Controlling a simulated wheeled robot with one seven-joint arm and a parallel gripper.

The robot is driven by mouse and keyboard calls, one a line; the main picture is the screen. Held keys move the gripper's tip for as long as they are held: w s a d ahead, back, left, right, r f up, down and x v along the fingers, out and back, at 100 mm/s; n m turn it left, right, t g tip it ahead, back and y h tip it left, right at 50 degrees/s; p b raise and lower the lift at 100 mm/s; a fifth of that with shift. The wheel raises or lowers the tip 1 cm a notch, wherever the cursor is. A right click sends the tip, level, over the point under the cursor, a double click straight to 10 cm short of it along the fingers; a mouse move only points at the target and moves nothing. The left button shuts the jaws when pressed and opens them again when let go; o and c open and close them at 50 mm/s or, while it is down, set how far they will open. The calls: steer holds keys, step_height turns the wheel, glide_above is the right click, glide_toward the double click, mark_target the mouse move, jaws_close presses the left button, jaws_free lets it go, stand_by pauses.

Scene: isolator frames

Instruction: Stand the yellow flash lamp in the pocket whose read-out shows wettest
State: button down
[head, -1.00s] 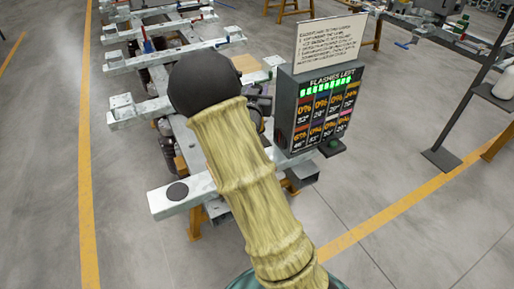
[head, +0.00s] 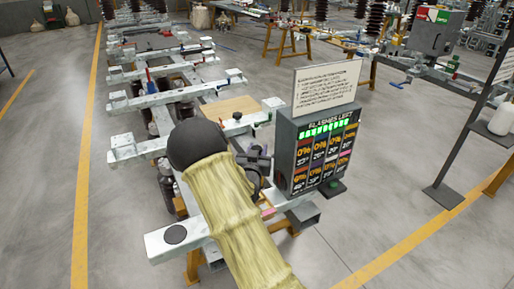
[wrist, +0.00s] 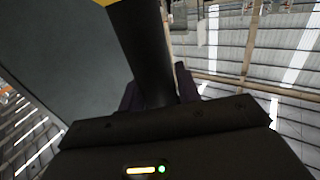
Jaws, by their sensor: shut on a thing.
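My gripper (wrist: 158,88) is shut on a dark upright shaft (wrist: 142,45) in the wrist view. A bit of yellow (wrist: 100,2) shows at the top edge beside the shaft; I take it for part of the yellow flash lamp, mostly out of frame. A grey read-out box (head: 288,150) headed "FLASHES LEFT" stands right of my arm. It has a green bar and coloured cells with percentages, several starting with 0; I cannot read them all surely. I cannot make out the pockets.
A white instruction card (head: 326,87) stands above the box. A long bench frame with pale crossbars (head: 150,103) runs away behind my arm. A wooden board (head: 229,108) lies on it. A dark stand (head: 446,194) is at the right. Grey floor is open on both sides.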

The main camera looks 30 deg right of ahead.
steer(key=shift+f, duration=1.55)
steer(key=c, duration=1)
jaws_free()
steer(key=shift+f, duration=0.1)
steer(key=b+v, duration=0.1)
steer(key=v, duration=1.1)
steer(key=shift+b, duration=0.35)
steer(key=shift+d, duration=0.1)
